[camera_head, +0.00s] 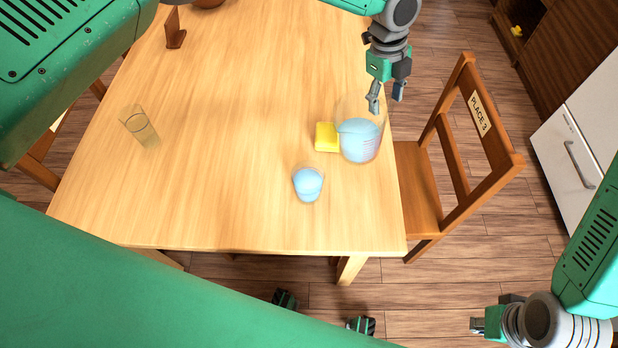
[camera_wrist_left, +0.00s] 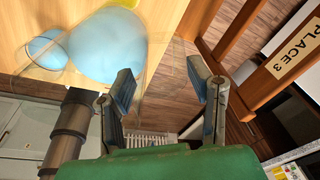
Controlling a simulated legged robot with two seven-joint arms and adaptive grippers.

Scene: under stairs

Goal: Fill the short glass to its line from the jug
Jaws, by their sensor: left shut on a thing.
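The clear jug (camera_head: 360,140) holds pale blue liquid and stands near the table's right edge. In the left wrist view its liquid shows as a large blue shape (camera_wrist_left: 108,45). My left gripper (camera_head: 386,96) is at the jug's upper right side, shut on the jug; its fingers (camera_wrist_left: 165,92) have clear glass between them, and the exact grip is hard to see. The short glass (camera_head: 308,184) stands to the jug's lower left with blue liquid in it; it also shows in the left wrist view (camera_wrist_left: 47,50). My right gripper (camera_head: 490,325) is low at the right, off the table, its fingers unclear.
A yellow block (camera_head: 326,137) lies close beside the jug's left side. A taller clear glass (camera_head: 139,125) stands at the table's left. A wooden chair (camera_head: 482,125) marked PLACE 3 stands at the right edge. The middle of the table (camera_head: 230,110) is clear.

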